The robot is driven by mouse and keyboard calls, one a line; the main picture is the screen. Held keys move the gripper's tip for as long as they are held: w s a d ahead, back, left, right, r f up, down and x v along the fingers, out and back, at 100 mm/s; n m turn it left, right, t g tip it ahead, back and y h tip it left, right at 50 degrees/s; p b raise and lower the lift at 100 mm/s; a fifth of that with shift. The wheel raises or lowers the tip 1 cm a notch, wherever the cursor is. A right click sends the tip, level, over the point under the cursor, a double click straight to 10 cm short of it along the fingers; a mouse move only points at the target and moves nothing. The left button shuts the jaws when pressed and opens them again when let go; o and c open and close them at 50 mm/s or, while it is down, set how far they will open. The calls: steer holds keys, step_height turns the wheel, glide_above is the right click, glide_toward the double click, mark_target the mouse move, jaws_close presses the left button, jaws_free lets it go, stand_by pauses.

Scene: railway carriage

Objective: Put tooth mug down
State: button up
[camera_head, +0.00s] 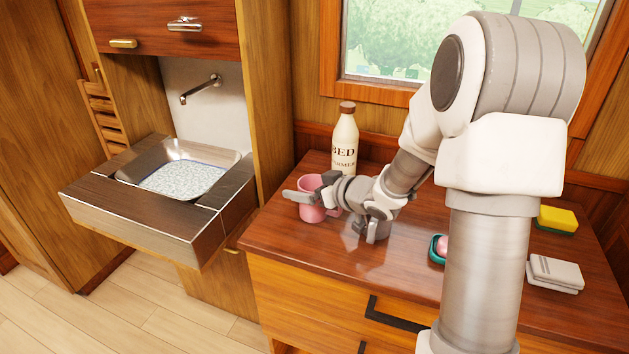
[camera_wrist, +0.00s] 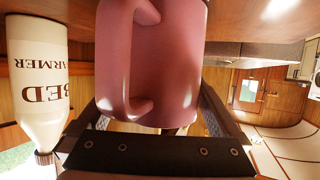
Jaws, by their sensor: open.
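The pink tooth mug (camera_head: 312,212) stands upright on the brown wooden cabinet top (camera_head: 285,242), near its left edge. My gripper (camera_head: 312,190) is around the mug, with its fingers open on either side. In the wrist view, which is upside down, the pink mug (camera_wrist: 165,60) fills the middle between the two dark fingers, and its handle points left. Its base appears to rest on the wood. Part of the mug is hidden behind my gripper in the head view.
A cream bottle (camera_head: 344,145) with a brown cap stands close behind the mug. A teal dish (camera_head: 437,250) with pink soap, a yellow-green sponge (camera_head: 557,219) and a pale folded cloth or booklet (camera_head: 555,273) lie to the right. A washbasin (camera_head: 180,180) is left, across a gap.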

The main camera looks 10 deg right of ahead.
steer(key=s+d+r+p, duration=0.5)
steer(key=d+r+p, duration=0.1)
steer(key=d+r, duration=0.4)
steer(key=shift+s+r+p, duration=0.3)
steer(key=shift+s+r, duration=0.1)
steer(key=shift+r, duration=0.1)
steer(key=shift+c, duration=0.3)
jaws_close()
stand_by(1.0)
